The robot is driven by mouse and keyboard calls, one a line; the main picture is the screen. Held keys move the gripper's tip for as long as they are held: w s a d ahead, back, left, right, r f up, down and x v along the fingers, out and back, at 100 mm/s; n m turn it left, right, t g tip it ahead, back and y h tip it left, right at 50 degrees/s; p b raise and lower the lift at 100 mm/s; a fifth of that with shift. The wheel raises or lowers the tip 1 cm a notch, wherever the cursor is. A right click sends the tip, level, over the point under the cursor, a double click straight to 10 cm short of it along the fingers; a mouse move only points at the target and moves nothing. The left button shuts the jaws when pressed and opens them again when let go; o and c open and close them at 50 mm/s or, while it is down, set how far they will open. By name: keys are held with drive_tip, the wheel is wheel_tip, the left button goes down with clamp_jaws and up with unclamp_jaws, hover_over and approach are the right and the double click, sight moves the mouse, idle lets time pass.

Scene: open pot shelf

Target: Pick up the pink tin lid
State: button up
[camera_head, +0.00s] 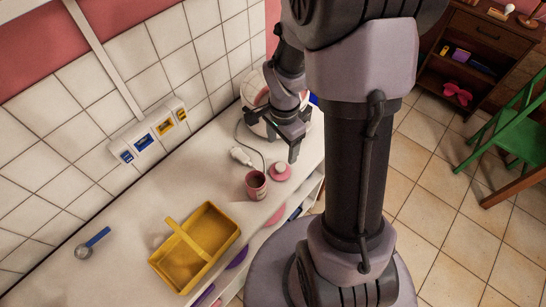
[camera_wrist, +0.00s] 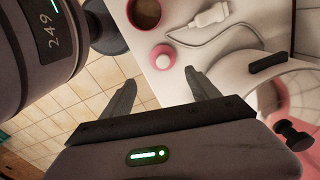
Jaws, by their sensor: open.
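The pink tin lid (camera_head: 280,172) is a round pink disc with a pale knob on top. It lies on the white counter beside the open pink tin (camera_head: 256,185). In the wrist view the lid (camera_wrist: 163,57) is just beyond my fingertips, slightly toward the left finger's side of the gap's centre. My gripper (camera_head: 283,151) is open and empty, above the counter and behind the lid. It also shows in the wrist view (camera_wrist: 160,78), its two dark fingers spread apart. The tin (camera_wrist: 144,12) has a dark brown inside.
A white plug with a cable (camera_head: 241,156) lies near the lid. A white and pink round appliance (camera_head: 255,88) stands at the counter's far end. A yellow divided tray (camera_head: 176,268) and a blue-handled tool (camera_head: 93,243) are nearer. The counter edge is close to the lid.

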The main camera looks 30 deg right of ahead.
sight(281, 167)
wheel_tip(281, 167, down, 8)
drive_tip(key=shift+r+b, duration=0.1)
drive_tip(key=shift+b, duration=0.8)
drive_tip(key=f, duration=0.1)
drive_tip(key=f+b, duration=0.1)
drive_tip(key=f, duration=0.3)
drive_tip(key=shift+w+d+f+b, duration=0.1)
drive_tip(key=shift+w+d+b, duration=0.05)
drive_tip(key=shift+w+b, duration=0.25)
drive_tip(key=shift+s, duration=0.15)
clamp_jaws()
